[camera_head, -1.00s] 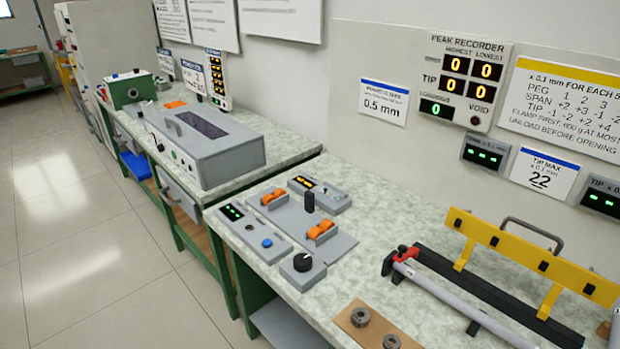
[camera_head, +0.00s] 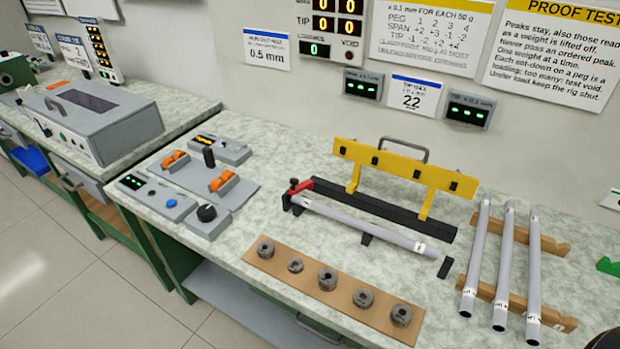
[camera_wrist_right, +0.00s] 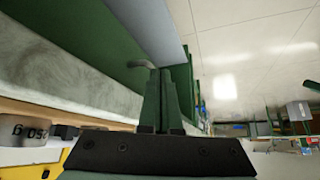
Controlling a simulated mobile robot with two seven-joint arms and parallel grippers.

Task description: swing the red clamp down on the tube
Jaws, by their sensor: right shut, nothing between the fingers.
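The red clamp (camera_head: 297,189) is at the left end of the black rail (camera_head: 385,208) on the bench. The grey tube (camera_head: 365,226) runs from the clamp to the lower right, in front of the rail. I cannot tell whether the clamp's arm touches the tube. My right gripper (camera_wrist_right: 160,78) shows in the right wrist view, its green fingers together with nothing between them. It is near the bench's front edge, away from the clamp. My left gripper is in neither current view.
A yellow peg bar (camera_head: 403,168) stands behind the tube. Several weights lie on a brown board (camera_head: 385,318) in front of it. Several spare tubes (camera_head: 505,265) rest on wooden racks at right. A control panel (camera_head: 160,196) is at left. Bench between panel and clamp is clear.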

